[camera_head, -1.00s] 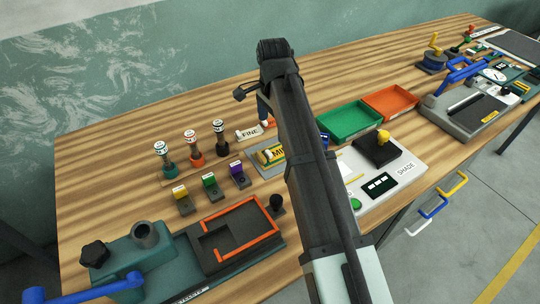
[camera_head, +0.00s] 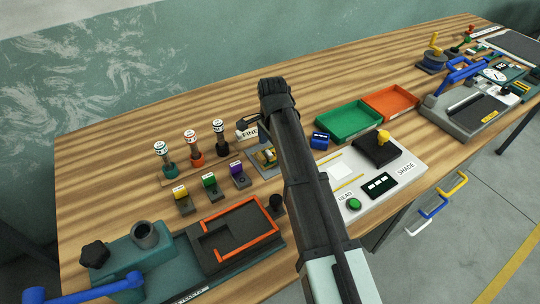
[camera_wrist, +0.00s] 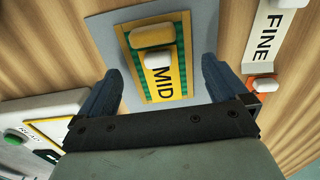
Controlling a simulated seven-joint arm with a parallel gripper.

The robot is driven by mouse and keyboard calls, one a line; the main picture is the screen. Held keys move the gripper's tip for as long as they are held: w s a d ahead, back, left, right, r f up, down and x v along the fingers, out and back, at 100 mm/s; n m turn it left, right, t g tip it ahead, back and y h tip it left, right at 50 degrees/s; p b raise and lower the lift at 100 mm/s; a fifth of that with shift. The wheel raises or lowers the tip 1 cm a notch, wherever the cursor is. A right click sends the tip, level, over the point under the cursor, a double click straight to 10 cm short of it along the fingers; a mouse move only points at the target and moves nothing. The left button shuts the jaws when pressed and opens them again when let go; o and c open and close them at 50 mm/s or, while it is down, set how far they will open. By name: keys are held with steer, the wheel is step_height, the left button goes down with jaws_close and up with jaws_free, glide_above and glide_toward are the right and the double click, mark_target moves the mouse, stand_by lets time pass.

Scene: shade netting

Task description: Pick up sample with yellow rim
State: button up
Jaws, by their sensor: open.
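The sample with the yellow rim (camera_wrist: 163,88) lies flat on a grey plate (camera_wrist: 129,48). In the head view the sample (camera_head: 267,156) shows only partly, beside my arm, which hides the rest. My gripper (camera_wrist: 163,76) is open above the sample in the wrist view. One blue-grey finger is to its left and one to its right, with nothing held between them.
A white "FINE" strip (camera_wrist: 263,40) with an orange piece (camera_wrist: 264,85) lies close to the right finger. The white shade reader (camera_wrist: 32,115) is at lower left. Green (camera_head: 348,121) and orange (camera_head: 390,102) trays stand right of my arm. Several upright stamps and coloured blocks are to the left.

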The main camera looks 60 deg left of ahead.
steer(key=shift+f, duration=0.55)
steer(key=c, duration=0.8)
steer(key=shift+r, duration=0.15)
steer(key=shift+c, duration=0.2)
step_height(320, 180, up, 9)
steer(key=w+d+r, duration=0.1)
steer(key=w, duration=2.9)
steer(key=shift+w, duration=0.3)
